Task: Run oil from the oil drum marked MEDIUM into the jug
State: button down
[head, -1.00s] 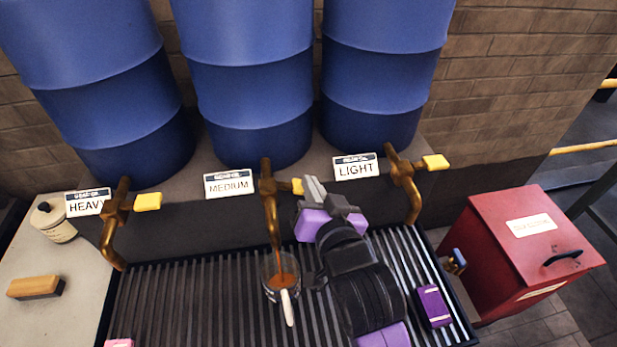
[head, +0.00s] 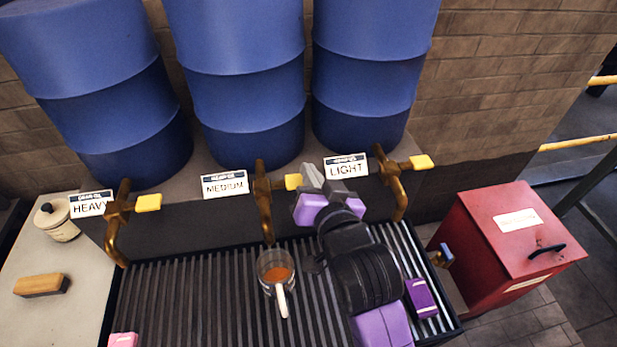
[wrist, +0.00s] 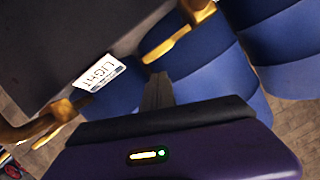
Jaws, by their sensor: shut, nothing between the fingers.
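The MEDIUM drum (head: 245,85) stands in the middle, with its MEDIUM sign (head: 225,184) below it. Its brass tap (head: 263,205) has a yellow lever (head: 293,181) pointing right, and no oil runs from the spout. The glass jug (head: 276,275) stands upright on the slatted grate under this spout, with brown oil in it and its pale handle toward the front. My gripper (head: 311,177) is shut and empty, close to the right of the lever; I cannot tell if they touch. In the wrist view the shut fingers (wrist: 157,90) point toward the yellow lever (wrist: 168,43).
HEAVY (head: 135,205) and LIGHT (head: 392,185) taps stand either side. A red bin (head: 510,240) stands right. A brush (head: 41,285) and pot (head: 57,222) are left.

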jog(key=b+v, duration=0.2)
jog(key=v, duration=0.8)
notch_tip(320, 180, up, 4)
jog(key=s+d+n+t, duration=0.2)
jog(key=t, duration=0.1)
jog(key=s+d+f+h, duration=0.2)
jog(key=s+d+f, duration=0.2)
jog(key=s, duration=0.5)
jog(key=s+d+f+m+g+h, duration=0.1)
jog(key=s+d+f+h, duration=0.1)
jog(key=s+d+f, duration=0.3)
jog(key=s+d+f+g+h, duration=0.1)
jog(key=s+d+f, duration=0.4)
jog(key=s, duration=1)
jog(key=d, duration=0.3)
jog(key=shift+d+m+h, duration=0.4)
